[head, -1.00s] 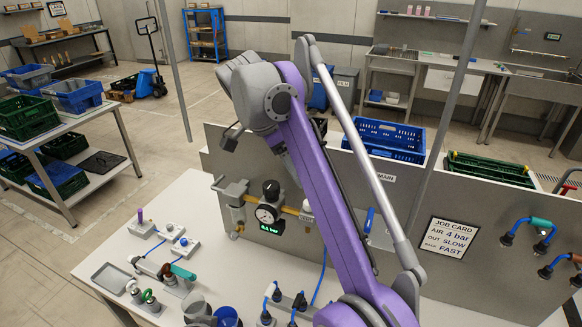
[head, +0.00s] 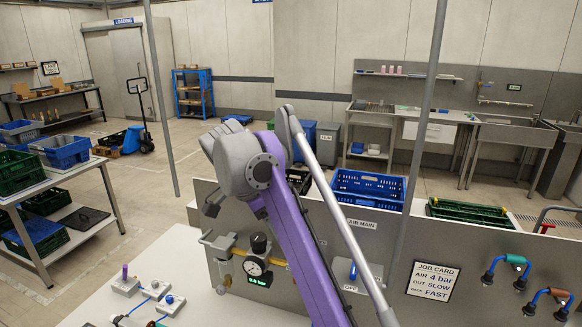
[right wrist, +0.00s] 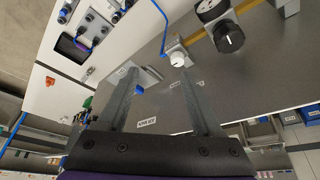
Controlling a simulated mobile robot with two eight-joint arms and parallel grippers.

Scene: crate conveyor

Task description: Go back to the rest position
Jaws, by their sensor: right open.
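My purple and grey right arm (head: 295,235) rises from the bottom of the head view and bends at a grey joint in front of the grey panel. Its gripper is not clear there. In the right wrist view my right gripper (right wrist: 158,72) is open, with two dark fingers wide apart and nothing visible between them. Beyond the fingers are the grey panel and a white knob (right wrist: 178,59). My left gripper is in neither view.
The white bench (head: 190,300) carries small fixtures at its left. The panel holds a gauge (head: 256,265), a job card (head: 433,281) and blue hose loops. Behind it are a blue crate (head: 368,187) and a green crate (head: 468,214). A crate table (head: 75,178) stands left.

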